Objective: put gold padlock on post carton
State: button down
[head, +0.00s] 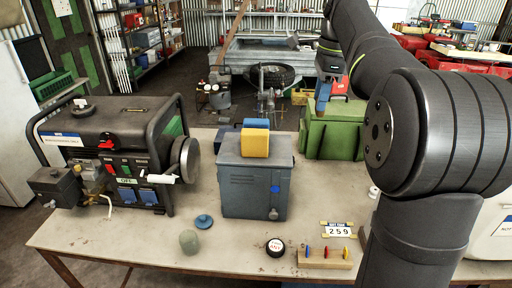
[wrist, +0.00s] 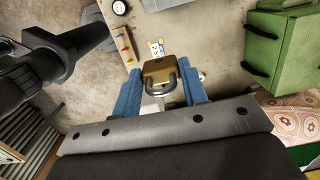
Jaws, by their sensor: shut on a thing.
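My gripper (wrist: 165,92) is shut on the gold padlock (wrist: 158,70), which sits between the blue fingers with its shackle toward the wrist camera. In the head view my gripper (head: 323,95) hangs in the air beside the green box, and I cannot make out the padlock there. No thing in view is clearly the post carton. A white object (head: 492,228) at the right edge has a cut-off label, and my arm hides part of it; I cannot tell whether it is the carton.
A green box (head: 333,135) stands at the table's back right. A grey metal box (head: 254,180) with a yellow block (head: 255,143) on top stands mid-table. A generator (head: 115,150) fills the left. A 259 card (head: 338,230) and a pegged wooden block (head: 323,259) lie near the front.

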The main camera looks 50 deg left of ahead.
notch_tip(320, 180, down, 4)
jog(key=shift+w+d+r, duration=0.1)
jog(key=shift+w+d, duration=0.05)
jog(key=shift+f, duration=0.35)
send_near(273, 153)
jog(key=shift+f, duration=0.15)
jog(key=shift+a+f, duration=0.1)
jog(key=shift+f, duration=0.9)
jog(key=shift+a+f, duration=0.15)
jog(key=shift+f, duration=0.9)
jog(key=c, duration=0.9)
grip_release()
jog(key=shift+f, duration=0.1)
jog(key=shift+o, duration=0.2)
